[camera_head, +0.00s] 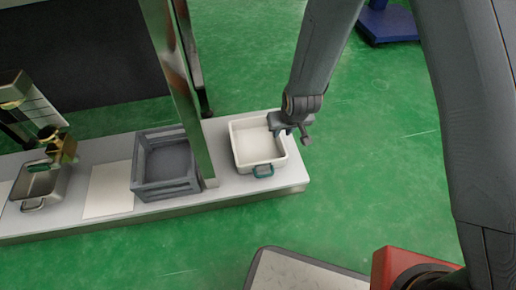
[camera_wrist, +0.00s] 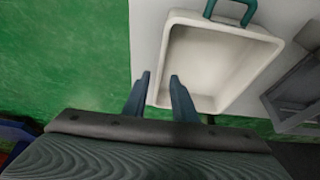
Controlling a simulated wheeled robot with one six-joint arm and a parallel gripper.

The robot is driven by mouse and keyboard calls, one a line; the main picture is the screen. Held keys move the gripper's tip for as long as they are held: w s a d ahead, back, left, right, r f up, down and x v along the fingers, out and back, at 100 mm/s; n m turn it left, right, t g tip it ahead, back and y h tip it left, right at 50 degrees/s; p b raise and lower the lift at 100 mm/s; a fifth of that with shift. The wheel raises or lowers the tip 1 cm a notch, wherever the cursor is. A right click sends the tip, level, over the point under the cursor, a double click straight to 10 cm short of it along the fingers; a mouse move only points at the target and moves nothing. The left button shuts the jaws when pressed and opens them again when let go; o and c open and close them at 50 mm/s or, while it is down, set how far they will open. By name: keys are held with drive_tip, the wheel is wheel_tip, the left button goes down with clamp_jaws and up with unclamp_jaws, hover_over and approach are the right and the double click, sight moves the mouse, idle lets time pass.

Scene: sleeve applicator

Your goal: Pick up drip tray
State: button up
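A white rectangular tray (camera_head: 253,150) with a teal handle (camera_head: 263,171) stands upright and empty at the right end of the grey bench. It also shows in the wrist view (camera_wrist: 210,60), its handle (camera_wrist: 232,8) at the top edge. A second, metal tray (camera_head: 42,188) with a grey front handle sits at the far left, below a brass-coloured fitting. My gripper (camera_head: 293,133) is over the white tray's right side. In the wrist view its two fingers (camera_wrist: 159,76) are apart, one on each side of the tray's side wall in the picture. I cannot tell whether they touch it.
A grey crate (camera_head: 166,183) stands on the bench (camera_head: 225,182) left of the white tray, with a metal post (camera_head: 190,100) between them. A pale panel (camera_head: 108,190) lies left of the crate. Green floor (camera_head: 380,130) is clear to the right. A blue base (camera_head: 388,22) stands at the back.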

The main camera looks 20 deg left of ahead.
sight(279, 138)
drive_tip(key=shift+s+b+x, duration=0.2)
drive_tip(key=shift+b+x, duration=2.2)
drive_tip(key=shift+x, duration=1.05)
drive_tip(key=shift+d, duration=0.1)
clamp_jaws()
